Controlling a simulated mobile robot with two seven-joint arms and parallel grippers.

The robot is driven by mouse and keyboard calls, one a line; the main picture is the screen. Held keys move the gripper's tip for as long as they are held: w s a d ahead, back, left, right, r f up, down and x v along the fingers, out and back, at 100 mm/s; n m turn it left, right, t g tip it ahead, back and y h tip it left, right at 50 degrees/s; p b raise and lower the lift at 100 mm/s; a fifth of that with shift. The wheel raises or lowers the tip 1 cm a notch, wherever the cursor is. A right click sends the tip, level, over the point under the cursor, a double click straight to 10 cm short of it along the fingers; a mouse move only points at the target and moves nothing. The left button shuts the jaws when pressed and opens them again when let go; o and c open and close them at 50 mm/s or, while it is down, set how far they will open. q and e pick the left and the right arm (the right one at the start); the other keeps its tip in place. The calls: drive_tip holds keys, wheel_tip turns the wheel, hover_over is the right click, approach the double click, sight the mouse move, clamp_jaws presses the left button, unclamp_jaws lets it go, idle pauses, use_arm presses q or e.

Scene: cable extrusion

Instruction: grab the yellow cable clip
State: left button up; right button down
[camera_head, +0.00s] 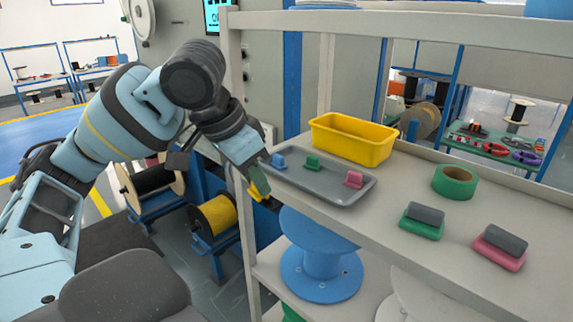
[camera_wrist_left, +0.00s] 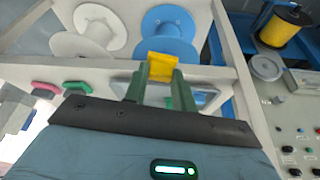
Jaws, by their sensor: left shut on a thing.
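My left gripper (camera_head: 257,184) is at the left end of the shelf, beside the grey tray. In the left wrist view its two green fingers (camera_wrist_left: 161,84) are shut on the yellow cable clip (camera_wrist_left: 163,66). The grey tray (camera_head: 325,192) holds a blue clip (camera_head: 279,161), a green clip (camera_head: 312,162) and a pink clip (camera_head: 354,179). My right gripper is not in view.
A yellow bin (camera_head: 352,139) stands behind the tray on the shelf (camera_head: 405,190). A green tape roll (camera_head: 454,182), a green-and-grey block (camera_head: 423,221) and a pink-and-grey block (camera_head: 499,247) sit to the right. A shelf post (camera_head: 235,90) rises near my left arm. Blue spool (camera_head: 320,262) below.

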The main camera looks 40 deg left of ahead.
use_arm(q)
drive_tip(key=shift+s+a, duration=0.25)
drive_tip(key=shift+s, duration=0.65)
drive_tip(key=shift+s+a, duration=0.25)
drive_tip(key=shift+s, duration=0.6)
